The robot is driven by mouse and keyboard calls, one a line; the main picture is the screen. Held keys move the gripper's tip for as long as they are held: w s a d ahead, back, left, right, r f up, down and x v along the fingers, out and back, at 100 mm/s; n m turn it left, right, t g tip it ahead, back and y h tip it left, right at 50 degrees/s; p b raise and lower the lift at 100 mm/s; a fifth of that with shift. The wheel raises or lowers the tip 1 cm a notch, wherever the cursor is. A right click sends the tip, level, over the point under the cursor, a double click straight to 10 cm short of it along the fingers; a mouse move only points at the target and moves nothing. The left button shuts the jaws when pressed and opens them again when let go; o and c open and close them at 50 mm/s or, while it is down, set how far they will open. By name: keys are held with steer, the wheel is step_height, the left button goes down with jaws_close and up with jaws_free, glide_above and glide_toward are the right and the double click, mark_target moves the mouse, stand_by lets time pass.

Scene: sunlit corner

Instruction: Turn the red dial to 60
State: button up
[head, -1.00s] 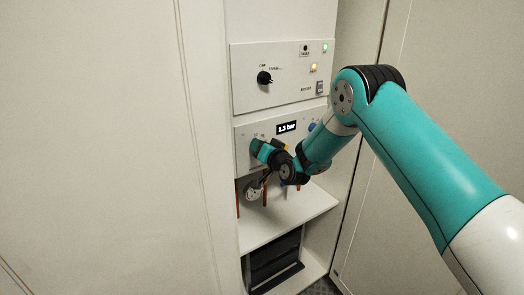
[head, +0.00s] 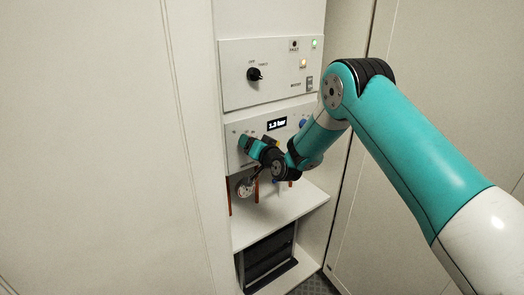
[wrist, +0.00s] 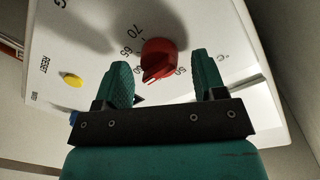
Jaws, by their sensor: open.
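The red dial (wrist: 160,58) stands on a white panel in the wrist view, with numbers printed around it, among them 70, 65 and 50. Its pointed end faces down and left, close to a partly blurred number that looks like 60; I cannot read the exact setting. My gripper (wrist: 162,62) is open, with one green finger on each side of the dial and a visible gap to each. In the head view my gripper (head: 247,147) is at the lower panel and hides the dial.
A yellow button (wrist: 72,81) marked RESET is left of the dial. In the head view, a black knob (head: 254,74) is on the upper panel, and a display (head: 277,124) reads about 1.3 bar. A white shelf (head: 285,215) juts out below, near a round gauge (head: 245,187).

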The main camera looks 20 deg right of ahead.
steer(key=f+b+v, duration=0.1)
steer(key=b+v, duration=1)
steer(key=v, duration=0.6)
steer(key=shift+r+b, duration=0.3)
steer(key=shift+r, duration=0.2)
